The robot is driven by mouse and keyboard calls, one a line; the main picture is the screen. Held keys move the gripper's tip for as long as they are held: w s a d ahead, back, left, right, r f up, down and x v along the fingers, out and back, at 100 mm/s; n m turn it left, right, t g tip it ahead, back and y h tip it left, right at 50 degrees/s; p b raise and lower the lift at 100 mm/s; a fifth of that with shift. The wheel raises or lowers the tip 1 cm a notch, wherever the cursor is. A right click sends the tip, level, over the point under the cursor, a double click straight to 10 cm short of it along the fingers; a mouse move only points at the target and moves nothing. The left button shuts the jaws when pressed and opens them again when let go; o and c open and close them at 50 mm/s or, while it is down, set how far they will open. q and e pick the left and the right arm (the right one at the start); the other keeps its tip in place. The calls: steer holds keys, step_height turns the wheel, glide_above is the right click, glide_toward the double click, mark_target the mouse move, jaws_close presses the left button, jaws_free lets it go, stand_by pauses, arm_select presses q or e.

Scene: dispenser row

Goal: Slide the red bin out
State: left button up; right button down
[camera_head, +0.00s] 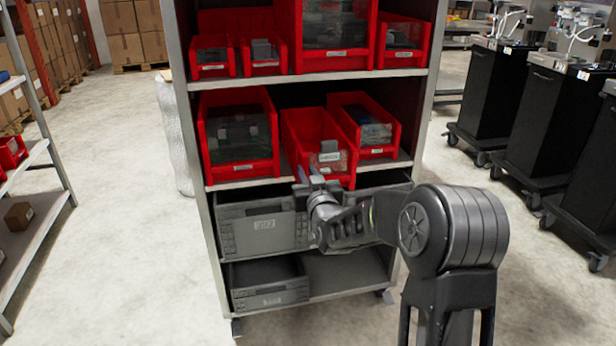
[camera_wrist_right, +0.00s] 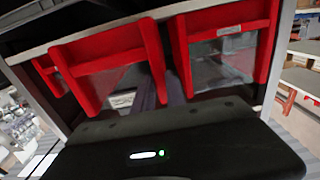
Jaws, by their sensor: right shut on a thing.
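The red bin (camera_head: 308,125) is the middle one of three on the second visible shelf, with a pale label on its front. Its front juts a little past the shelf edge, and its back part is still over the shelf. My right gripper (camera_head: 318,180) is shut on its lower front edge; the arm hides part of the front. My left gripper is not in view.
Red bins flank it on the left (camera_head: 238,130) and closely on the right (camera_head: 366,125). A grey crate (camera_head: 262,225) sits below, behind my arm. More red bins (camera_head: 337,35) stand on the shelf above. Dark carts (camera_head: 490,85) stand to the right.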

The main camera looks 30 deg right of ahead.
steer(key=shift+s, duration=0.1)
steer(key=c, duration=1.3)
jaws_free()
steer(key=v, duration=0.7)
steer(key=shift+s+a, duration=0.2)
steer(key=shift+s, duration=0.15)
steer(key=shift+f, duration=0.1)
